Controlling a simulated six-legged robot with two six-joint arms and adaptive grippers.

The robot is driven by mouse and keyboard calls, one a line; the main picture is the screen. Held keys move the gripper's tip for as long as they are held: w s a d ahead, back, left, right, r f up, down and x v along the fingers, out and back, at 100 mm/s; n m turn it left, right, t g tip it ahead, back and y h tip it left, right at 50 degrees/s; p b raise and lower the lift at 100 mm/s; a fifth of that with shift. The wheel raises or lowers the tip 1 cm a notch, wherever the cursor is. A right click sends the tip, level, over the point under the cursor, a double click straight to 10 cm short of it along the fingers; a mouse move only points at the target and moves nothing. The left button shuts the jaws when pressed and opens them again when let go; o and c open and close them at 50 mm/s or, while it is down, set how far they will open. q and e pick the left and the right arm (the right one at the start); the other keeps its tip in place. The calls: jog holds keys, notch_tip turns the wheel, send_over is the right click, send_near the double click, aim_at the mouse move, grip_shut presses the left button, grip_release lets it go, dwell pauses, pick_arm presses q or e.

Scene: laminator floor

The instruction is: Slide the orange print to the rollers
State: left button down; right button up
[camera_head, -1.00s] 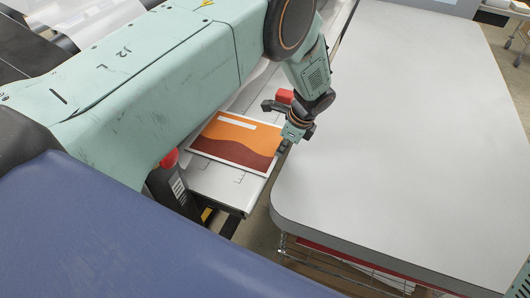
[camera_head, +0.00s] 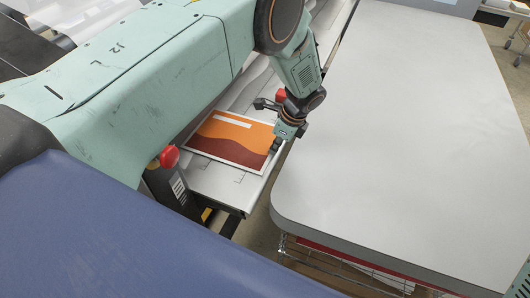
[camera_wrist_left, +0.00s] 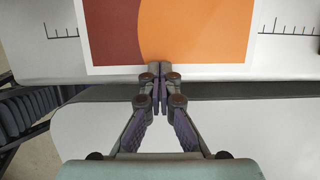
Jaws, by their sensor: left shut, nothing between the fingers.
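The orange print (camera_head: 233,138), with dark red waves, a white strip and a white border, lies flat on the pale feed table (camera_head: 222,183) left of my left gripper. My left gripper (camera_head: 274,150) is at the print's right edge, fingers shut and empty. In the wrist view, the shut fingertips (camera_wrist_left: 160,72) meet or slightly overlap the white border of the print (camera_wrist_left: 196,30); I cannot tell whether they touch it. Ruler marks show on the table on both sides of the print. The rollers cannot be made out; my arm covers much of that area. My right gripper is not in view.
A large grey-white table (camera_head: 410,130) stands close on the right, with a narrow gap between. A red knob (camera_head: 168,157) sits on a dark post at the feed table's near left corner. Another red part (camera_head: 281,97) shows behind my wrist.

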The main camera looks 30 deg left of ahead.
aim_at(262, 149)
pick_arm(q)
jog(key=shift+s+a+f, duration=0.1)
jog(key=shift+s+a, duration=0.1)
jog(key=shift+a, duration=1.4)
dwell(0.7)
jog(key=shift+w+d, duration=0.15)
jog(key=shift+d, duration=0.5)
dwell(0.6)
jog(key=shift+p+v, duration=2.2)
jog(key=shift+v, duration=1.05)
jog(key=shift+f, duration=0.1)
